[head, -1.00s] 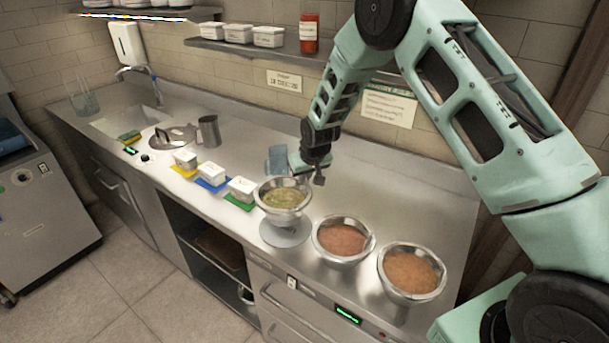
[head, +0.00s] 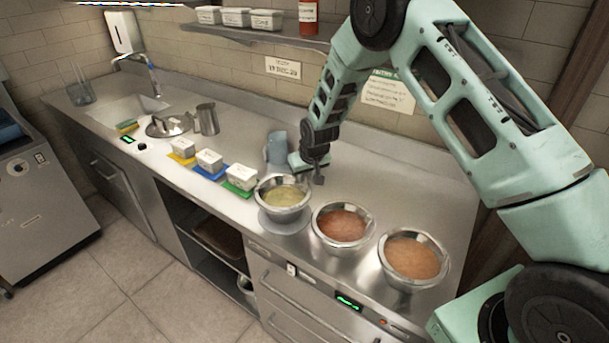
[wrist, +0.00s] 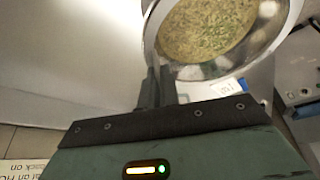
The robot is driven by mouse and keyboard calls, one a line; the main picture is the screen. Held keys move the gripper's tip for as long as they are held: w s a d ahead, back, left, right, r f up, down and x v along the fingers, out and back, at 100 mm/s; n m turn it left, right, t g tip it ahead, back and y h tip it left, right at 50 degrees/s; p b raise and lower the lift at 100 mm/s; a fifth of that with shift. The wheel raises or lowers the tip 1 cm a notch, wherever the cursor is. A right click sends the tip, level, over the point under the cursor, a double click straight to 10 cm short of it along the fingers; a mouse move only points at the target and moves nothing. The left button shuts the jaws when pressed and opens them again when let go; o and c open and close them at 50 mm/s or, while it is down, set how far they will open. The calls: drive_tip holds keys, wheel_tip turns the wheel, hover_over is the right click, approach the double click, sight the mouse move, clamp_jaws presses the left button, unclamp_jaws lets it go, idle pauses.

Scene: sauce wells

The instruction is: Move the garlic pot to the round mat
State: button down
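The pot with pale green, herb-flecked contents (head: 284,197), which I take as the garlic pot, is a steel bowl at the counter's front. It is upright over the grey round mat (head: 268,224) and seems to rest on it, though its base hides the contact. My gripper (head: 318,178) is at the pot's back right rim. In the wrist view the dark fingers (wrist: 157,88) are close together at the rim of the pot (wrist: 210,70), and they look shut on it.
Two steel bowls with reddish sauce (head: 343,226) and orange-brown sauce (head: 413,258) stand close on the right. White tubs on coloured mats (head: 240,177) line up on the left. A blue-grey jug (head: 278,148) stands behind the pot. The back right counter is clear.

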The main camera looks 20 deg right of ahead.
drive_tip(key=shift+f+b, duration=0.25)
drive_tip(key=shift+b, duration=0.15)
idle(0.5)
drive_tip(key=c, duration=0.9)
unclamp_jaws()
drive_tip(key=shift+f, duration=0.1)
wheel_tip(320, 180, up, 11)
drive_tip(key=p, duration=0.5)
idle(0.5)
